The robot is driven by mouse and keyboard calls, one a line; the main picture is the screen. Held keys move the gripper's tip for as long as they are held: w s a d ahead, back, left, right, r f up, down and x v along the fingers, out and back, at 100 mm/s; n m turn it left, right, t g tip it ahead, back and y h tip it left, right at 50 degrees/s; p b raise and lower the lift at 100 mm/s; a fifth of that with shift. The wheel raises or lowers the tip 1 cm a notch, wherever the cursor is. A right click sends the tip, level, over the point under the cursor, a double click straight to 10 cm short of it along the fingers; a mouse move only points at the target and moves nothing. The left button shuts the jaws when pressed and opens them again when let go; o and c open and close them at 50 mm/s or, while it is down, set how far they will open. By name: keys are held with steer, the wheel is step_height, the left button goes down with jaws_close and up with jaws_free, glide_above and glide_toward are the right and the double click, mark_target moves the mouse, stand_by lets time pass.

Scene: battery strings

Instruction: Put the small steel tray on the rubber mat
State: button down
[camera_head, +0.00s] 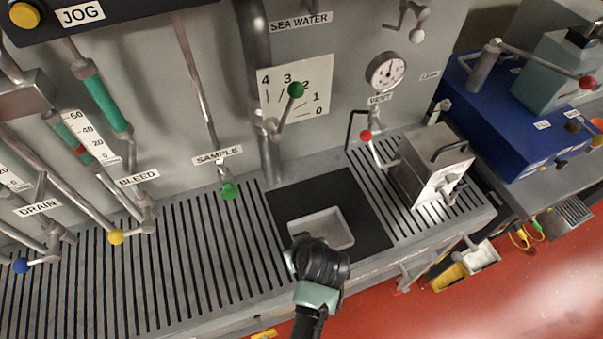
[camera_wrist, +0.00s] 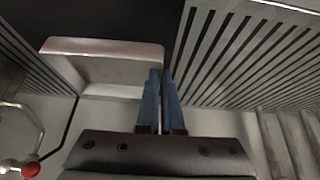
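The small steel tray (camera_head: 322,228) is a shallow pale grey open box. It is over the front part of the black rubber mat (camera_head: 352,192), level or nearly so; I cannot tell if its base touches the mat. My gripper (camera_head: 306,243) is at the tray's front left corner, and its wrist hides that corner in the head view. In the wrist view the tray (camera_wrist: 105,48) lies beside the two blue fingers (camera_wrist: 161,74). They are close together with the tray's end wall between their tips. The mat (camera_wrist: 140,18) shows dark behind it.
The slotted grey bench top (camera_head: 190,255) lies left of the mat. A grey metal box with a handle (camera_head: 430,165) stands to the right. A red-knobbed lever (camera_head: 366,136) and a green-knobbed lever (camera_head: 296,90) stick out behind the mat. The tray looks empty.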

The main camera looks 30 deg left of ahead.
steer(key=shift+f, duration=2.35)
steer(key=shift+f, duration=0.15)
steer(key=c, duration=1.1)
jaws_free()
steer(key=shift+r, duration=0.3)
steer(key=v, duration=1.1)
steer(key=shift+s+d+r, duration=0.15)
steer(key=shift+s+r, duration=0.05)
steer(key=shift+r, duration=0.15)
